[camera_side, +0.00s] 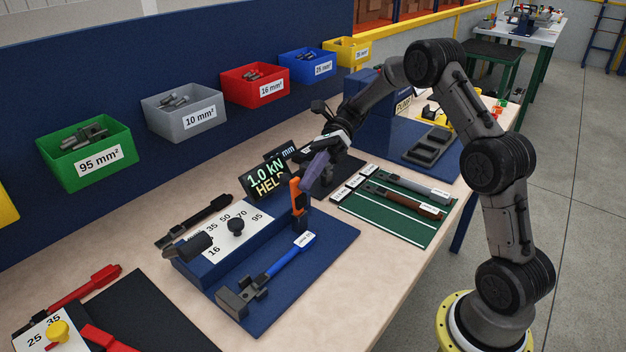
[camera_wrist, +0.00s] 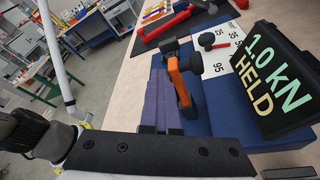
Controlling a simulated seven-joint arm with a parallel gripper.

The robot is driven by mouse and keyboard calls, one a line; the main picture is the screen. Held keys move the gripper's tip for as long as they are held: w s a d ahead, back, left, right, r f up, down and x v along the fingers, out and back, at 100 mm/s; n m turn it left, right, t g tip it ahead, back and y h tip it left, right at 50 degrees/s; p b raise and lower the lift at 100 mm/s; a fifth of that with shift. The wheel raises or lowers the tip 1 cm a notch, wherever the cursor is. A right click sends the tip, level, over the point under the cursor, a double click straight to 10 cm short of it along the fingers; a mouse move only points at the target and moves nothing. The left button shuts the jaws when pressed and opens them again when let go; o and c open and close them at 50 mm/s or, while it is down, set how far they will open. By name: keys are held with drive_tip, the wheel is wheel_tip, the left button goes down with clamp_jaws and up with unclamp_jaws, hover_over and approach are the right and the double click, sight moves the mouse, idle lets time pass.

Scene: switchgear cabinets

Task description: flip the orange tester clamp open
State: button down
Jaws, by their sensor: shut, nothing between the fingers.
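The orange tester clamp (camera_side: 296,196) stands upright at the far right end of the blue tester (camera_side: 209,266). In the wrist view the orange clamp (camera_wrist: 179,83) is just right of my purple fingers, with dark parts at its ends. My gripper (camera_side: 308,178) is shut and empty, its fingertips close beside the clamp; the wrist view shows the gripper (camera_wrist: 160,82) pointing past it. I cannot tell whether they touch. The tester display (camera_side: 266,180) reads 1.0 kN HELD, also in the wrist view (camera_wrist: 274,80).
A blue-handled tool (camera_side: 284,260) lies on the blue mat (camera_side: 325,255) in front of the tester. A green mat (camera_side: 405,233) with tools is to the right. A black-handled tool (camera_side: 200,217) lies behind. Coloured bins (camera_side: 255,84) hang along the blue back panel.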

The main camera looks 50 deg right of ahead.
drive_tip(key=shift+w+r+t, duration=0.15)
drive_tip(key=shift+w+t, duration=0.15)
drive_tip(key=shift+w, duration=0.15)
drive_tip(key=w+d, duration=0.2)
drive_tip(key=d, duration=0.7)
drive_tip(key=shift+w+d+f, duration=0.25)
drive_tip(key=shift+f, duration=0.05)
drive_tip(key=shift+a, duration=0.1)
